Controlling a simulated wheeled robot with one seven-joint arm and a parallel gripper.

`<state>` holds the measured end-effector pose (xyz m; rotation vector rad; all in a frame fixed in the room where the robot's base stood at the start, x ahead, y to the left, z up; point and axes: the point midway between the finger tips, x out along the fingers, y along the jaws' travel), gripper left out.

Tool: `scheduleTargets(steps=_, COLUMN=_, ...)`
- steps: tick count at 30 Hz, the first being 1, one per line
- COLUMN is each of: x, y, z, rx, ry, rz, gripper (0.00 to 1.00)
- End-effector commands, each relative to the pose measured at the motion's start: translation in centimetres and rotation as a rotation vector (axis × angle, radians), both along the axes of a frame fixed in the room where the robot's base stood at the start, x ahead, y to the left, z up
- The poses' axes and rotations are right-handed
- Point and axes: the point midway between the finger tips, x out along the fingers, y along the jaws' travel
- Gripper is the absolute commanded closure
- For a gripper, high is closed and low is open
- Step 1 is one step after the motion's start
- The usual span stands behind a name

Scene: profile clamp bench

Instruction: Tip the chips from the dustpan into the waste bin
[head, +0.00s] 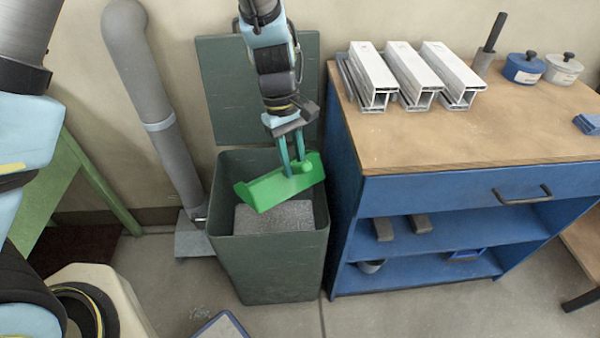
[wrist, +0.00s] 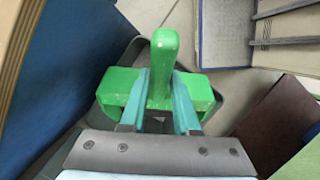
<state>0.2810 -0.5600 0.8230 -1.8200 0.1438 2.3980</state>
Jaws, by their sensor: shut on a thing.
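The green dustpan (head: 280,187) is held over the open top of the dark green waste bin (head: 270,275), tilted with its left end lower in the head view. My gripper (head: 296,165) is shut on the dustpan's handle, which shows between the fingers in the wrist view (wrist: 163,65). The dustpan's inside is turned away, so I cannot tell whether chips lie in it. A grey speckled mass (head: 275,217) shows inside the bin below the dustpan. The bin's lid (head: 225,100) stands upright behind it.
A blue workbench (head: 345,200) stands close to the right of the bin, with white profiles (head: 372,75) on top. A grey duct (head: 150,100) rises at the left. A few specks (head: 200,313) and a blue-edged item (head: 222,327) lie on the floor in front.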

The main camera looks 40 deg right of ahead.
Motion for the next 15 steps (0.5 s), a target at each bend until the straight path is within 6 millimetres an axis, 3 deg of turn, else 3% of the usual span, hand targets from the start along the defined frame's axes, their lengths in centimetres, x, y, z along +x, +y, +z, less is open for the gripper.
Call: scheduleTargets(steps=15, x=4.2, y=-0.7, z=2.3, rx=0.033, ry=0.206, rz=0.002, gripper=1.0)
